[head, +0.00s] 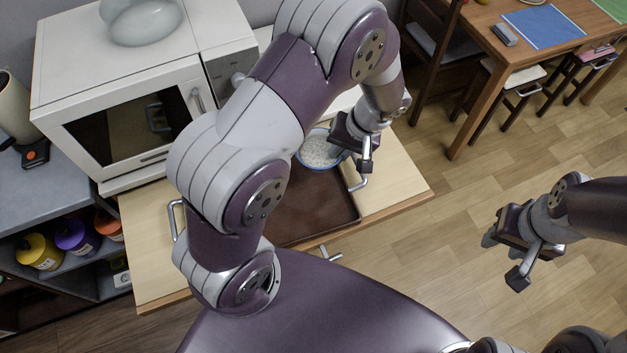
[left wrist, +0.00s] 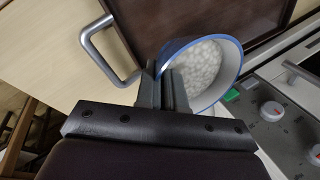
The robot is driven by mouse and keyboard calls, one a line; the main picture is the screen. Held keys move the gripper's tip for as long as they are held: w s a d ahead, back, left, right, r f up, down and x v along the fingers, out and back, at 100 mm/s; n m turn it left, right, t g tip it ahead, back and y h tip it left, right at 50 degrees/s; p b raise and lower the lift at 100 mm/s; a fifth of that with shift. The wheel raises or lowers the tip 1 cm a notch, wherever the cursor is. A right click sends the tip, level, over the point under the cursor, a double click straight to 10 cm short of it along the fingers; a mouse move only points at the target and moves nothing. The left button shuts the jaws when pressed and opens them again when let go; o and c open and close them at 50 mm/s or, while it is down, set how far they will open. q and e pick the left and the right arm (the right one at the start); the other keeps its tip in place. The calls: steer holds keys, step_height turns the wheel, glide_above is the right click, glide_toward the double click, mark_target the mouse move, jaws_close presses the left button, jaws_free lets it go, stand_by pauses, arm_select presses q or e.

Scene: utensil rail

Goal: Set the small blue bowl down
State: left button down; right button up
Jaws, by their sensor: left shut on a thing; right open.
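The small blue bowl (head: 318,150) has a blue rim and is filled with something white and grainy. In the head view it is over the far right part of a brown tray (head: 318,207). My left gripper (head: 357,160) is shut on the bowl's rim. In the left wrist view the bowl (left wrist: 232,73) sits between and beyond the fingers (left wrist: 166,88), slightly tilted in the picture. I cannot tell whether its base touches the tray. My right gripper (head: 506,259) is open and empty over the floor at the right.
A white microwave (head: 135,90) stands behind at the left, with a glass bowl (head: 140,20) on top. A dining table (head: 485,30) stands at the far right. Bare tray shows in front of the bowl.

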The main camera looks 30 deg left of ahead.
mark_target(323, 168)
arm_select(q)
steer(key=s+f, duration=0.1)
steer(key=s+a, duration=0.1)
steer(key=s, duration=0.1)
steer(key=s+a+f, duration=0.1)
steer(key=shift+s+f, duration=0.25)
steer(key=shift+f, duration=0.05)
step_height(323, 168, down, 4)
steer(key=shift+f, duration=0.1)
steer(key=shift+f, duration=0.1)
steer(key=c, duration=1.2)
jaws_free()
steer(key=shift+c, duration=0.2)
